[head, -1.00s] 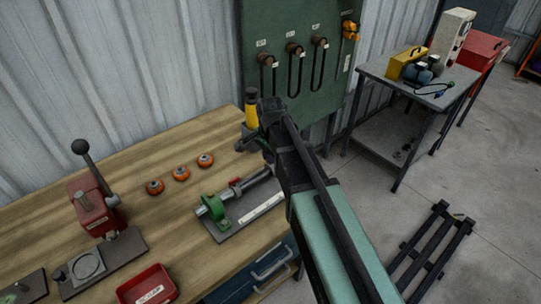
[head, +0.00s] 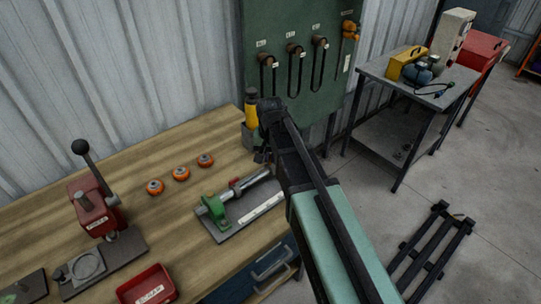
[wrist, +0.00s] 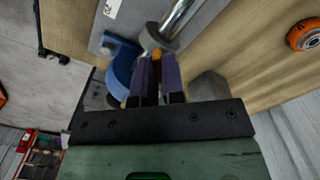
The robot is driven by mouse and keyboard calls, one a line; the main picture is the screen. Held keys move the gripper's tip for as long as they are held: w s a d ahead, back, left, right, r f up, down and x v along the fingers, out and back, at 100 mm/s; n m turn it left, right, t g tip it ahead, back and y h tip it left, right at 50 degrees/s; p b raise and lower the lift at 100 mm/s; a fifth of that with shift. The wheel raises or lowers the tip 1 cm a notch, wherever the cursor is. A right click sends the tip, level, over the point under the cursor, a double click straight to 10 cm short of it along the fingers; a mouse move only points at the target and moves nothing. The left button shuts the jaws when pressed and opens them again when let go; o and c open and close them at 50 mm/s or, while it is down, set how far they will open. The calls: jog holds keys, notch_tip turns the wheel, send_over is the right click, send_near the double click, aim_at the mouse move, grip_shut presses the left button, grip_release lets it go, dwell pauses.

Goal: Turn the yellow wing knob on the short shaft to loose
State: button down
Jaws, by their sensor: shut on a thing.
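The short shaft (head: 250,182) is a silver rod on a grey plate on the bench, with a green bracket (head: 214,208) at its left end. Its right end is hidden behind my arm in the head view. In the wrist view the shaft (wrist: 178,18) runs to a blue bracket (wrist: 122,68). The yellow wing knob (wrist: 157,56) shows as a small orange-yellow piece between my fingertips. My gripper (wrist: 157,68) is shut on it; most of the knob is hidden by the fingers. How far it is turned cannot be told.
Several orange wheels (head: 181,174) lie behind the fixture. A red press (head: 92,206) and a red tray (head: 147,287) stand left on the bench. A yellow bottle (head: 251,104) stands near my wrist, below a green tool board (head: 290,80). Bare wood lies left of the fixture.

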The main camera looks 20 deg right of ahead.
jog(key=n, duration=0.4)
jog(key=shift+n, duration=0.3)
jog(key=n, duration=0.4)
jog(key=shift+n, duration=0.4)
jog(key=c, duration=1.2)
grip_release()
jog(key=shift+r, duration=0.1)
notch_tip(320, 180, up, 11)
jog(key=p, duration=1.1)
jog(key=shift+f, duration=0.2)
